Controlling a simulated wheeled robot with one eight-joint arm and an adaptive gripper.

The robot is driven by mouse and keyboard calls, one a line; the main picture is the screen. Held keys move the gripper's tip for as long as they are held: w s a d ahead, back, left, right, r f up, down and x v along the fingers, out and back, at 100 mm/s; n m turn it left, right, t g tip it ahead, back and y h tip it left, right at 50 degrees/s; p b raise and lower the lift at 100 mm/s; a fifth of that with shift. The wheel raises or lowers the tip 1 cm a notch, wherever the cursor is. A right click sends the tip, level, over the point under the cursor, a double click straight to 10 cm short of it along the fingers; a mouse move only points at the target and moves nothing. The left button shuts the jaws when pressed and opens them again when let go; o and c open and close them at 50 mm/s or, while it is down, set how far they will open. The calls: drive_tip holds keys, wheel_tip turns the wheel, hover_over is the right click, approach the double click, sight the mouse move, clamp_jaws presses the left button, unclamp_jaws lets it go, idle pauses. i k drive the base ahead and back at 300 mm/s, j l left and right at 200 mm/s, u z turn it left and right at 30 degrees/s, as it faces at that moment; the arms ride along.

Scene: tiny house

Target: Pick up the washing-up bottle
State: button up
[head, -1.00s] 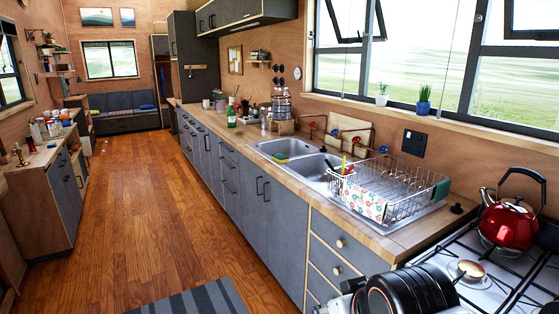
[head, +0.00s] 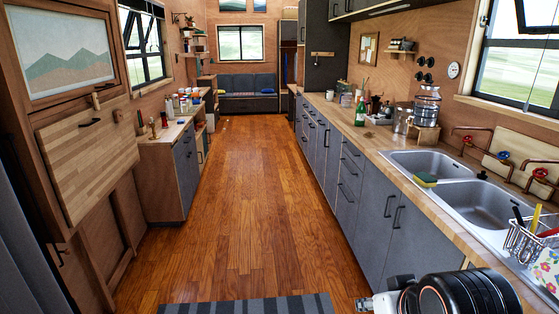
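A green bottle (head: 360,111) with a pale label stands upright on the wooden counter on the right, beyond the sink. It is the only thing I can make out as a likely washing-up bottle; its label is too small to read. Part of my own arm shows at the bottom right edge in black and white. My gripper's fingers cannot be made out in this view, and nothing of mine is near the bottle.
A double sink (head: 430,164) with a sponge (head: 425,180) is in the right counter (head: 385,146). A dish rack (head: 522,244) stands nearer. A water dispenser (head: 427,106) is right of the bottle. A cluttered cabinet (head: 160,139) stands left. The wooden floor (head: 250,200) between is clear.

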sight(361, 110)
drive_tip(key=i, duration=2.05)
drive_tip(key=i+j+z, duration=0.15)
drive_tip(key=i+z, duration=0.3)
drive_tip(key=i, duration=0.15)
drive_tip(key=i+j+z, duration=0.45)
drive_tip(key=i, duration=0.15)
drive_tip(key=i+j+z, duration=0.9)
drive_tip(key=j, duration=0.35)
drive_tip(key=i+j+z, duration=0.3)
drive_tip(key=j+z, duration=0.15)
drive_tip(key=j, duration=0.4)
